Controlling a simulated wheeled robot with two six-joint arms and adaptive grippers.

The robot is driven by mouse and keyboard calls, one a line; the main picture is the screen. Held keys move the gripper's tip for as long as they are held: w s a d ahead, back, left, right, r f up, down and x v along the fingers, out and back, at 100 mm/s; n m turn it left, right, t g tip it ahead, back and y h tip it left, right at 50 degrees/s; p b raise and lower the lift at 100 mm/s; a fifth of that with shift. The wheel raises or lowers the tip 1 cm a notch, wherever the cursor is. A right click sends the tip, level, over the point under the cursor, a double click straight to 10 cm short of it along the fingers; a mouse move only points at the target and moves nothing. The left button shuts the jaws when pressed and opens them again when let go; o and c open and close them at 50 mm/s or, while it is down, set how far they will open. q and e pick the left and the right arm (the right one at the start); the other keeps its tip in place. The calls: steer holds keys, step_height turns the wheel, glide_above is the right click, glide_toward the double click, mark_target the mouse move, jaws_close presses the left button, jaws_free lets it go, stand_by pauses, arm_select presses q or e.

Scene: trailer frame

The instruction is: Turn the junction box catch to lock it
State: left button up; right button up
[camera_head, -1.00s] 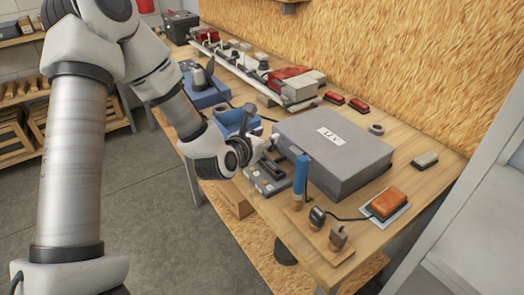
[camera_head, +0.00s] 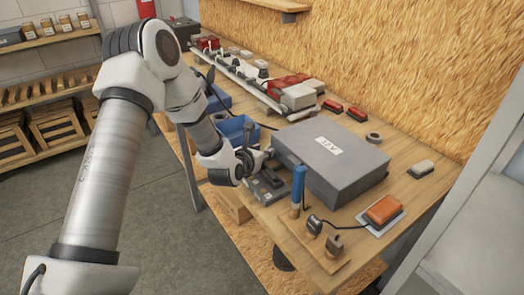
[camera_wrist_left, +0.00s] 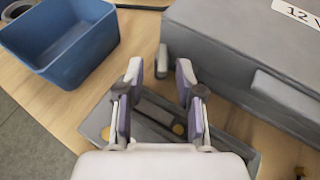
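A large grey box (camera_head: 330,160) with a "12 V" label lies on the workbench; its near side fills the upper right of the left wrist view (camera_wrist_left: 225,60). A small grey upright piece (camera_wrist_left: 162,60) stands at the box's left corner; it may be the catch. My left gripper (camera_head: 266,154) is at that corner. In the left wrist view its two fingers (camera_wrist_left: 160,78) are apart, with the grey piece just beyond and between the tips and nothing clearly held. A dark grey tray (camera_head: 268,190) lies under the gripper. My right gripper is not in view.
A blue bin (camera_head: 236,128) stands left of the box. A blue cylinder (camera_head: 299,182), corded plugs (camera_head: 333,245) and an orange block (camera_head: 383,209) are in front. A rail with red and white parts (camera_head: 250,80) runs along the back.

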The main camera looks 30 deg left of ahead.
arm_select(q)
steer(key=shift+d+r, duration=0.1)
steer(key=shift+d, duration=0.1)
jaws_close()
steer(key=shift+b, duration=0.4)
steer(key=n+y+b, duration=0.1)
steer(key=d+n+y+b, duration=0.1)
steer(key=b, duration=0.1)
steer(key=n+y+b, duration=0.1)
steer(key=b, duration=0.1)
steer(key=shift+w+d+f+g+y, duration=0.25)
steer(key=shift+g+y, duration=0.15)
steer(key=shift+d+r+n+g+y+b, duration=0.15)
steer(key=shift+n+g+y+b, duration=0.15)
steer(key=shift+n+y+b, duration=0.25)
steer(key=shift+r, duration=0.1)
steer(key=shift+o, duration=0.3)
jaws_free()
steer(key=shift+w, duration=0.1)
